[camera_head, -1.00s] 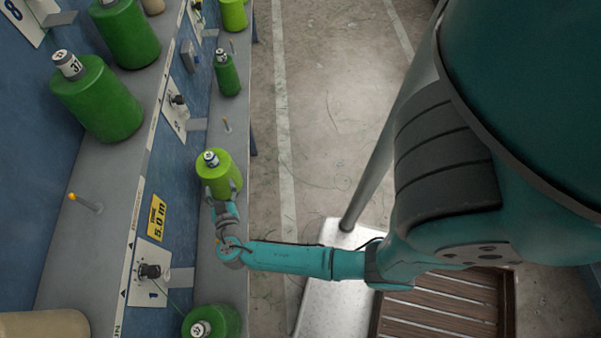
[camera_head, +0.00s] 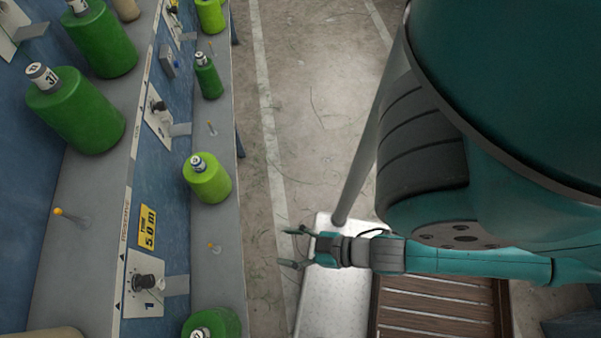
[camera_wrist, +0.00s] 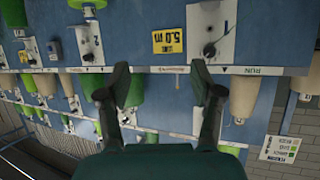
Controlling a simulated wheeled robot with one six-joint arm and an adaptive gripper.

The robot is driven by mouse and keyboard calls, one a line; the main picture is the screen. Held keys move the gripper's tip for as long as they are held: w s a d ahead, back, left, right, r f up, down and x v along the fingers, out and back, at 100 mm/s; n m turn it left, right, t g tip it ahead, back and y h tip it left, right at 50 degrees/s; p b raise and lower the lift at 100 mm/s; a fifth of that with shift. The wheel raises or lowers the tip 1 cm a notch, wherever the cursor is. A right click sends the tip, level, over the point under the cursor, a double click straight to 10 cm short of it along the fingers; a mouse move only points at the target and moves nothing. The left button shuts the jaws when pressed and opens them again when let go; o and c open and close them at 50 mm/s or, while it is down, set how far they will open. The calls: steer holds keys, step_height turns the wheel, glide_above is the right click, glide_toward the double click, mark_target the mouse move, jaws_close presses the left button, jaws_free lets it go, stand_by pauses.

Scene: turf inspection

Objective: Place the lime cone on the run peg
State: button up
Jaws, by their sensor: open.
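The lime cone (camera_head: 207,184) stands upright on the lower grey shelf, with a pale labelled cap on top. My gripper (camera_head: 290,248) is open and empty to the right of the shelf and nearer than the cone, clear of it. Its two spread fingers also show in the wrist view (camera_wrist: 160,95).
Dark green cones (camera_head: 75,118) stand on the upper shelf, and a smaller green one (camera_head: 208,80) on the lower. A green cone (camera_head: 212,325) is cut off at the bottom edge. A yellow 5.0 m tag (camera_head: 148,227) is on the blue panel. Open floor (camera_head: 310,120) lies to the right.

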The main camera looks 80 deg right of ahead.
step_height(320, 180, up, 10)
steer(key=s+t, duration=0.1)
steer(key=s, duration=0.1)
steer(key=shift+s+f+t, duration=0.15)
steer(key=shift+s+t, duration=0.05)
steer(key=shift+t, duration=0.2)
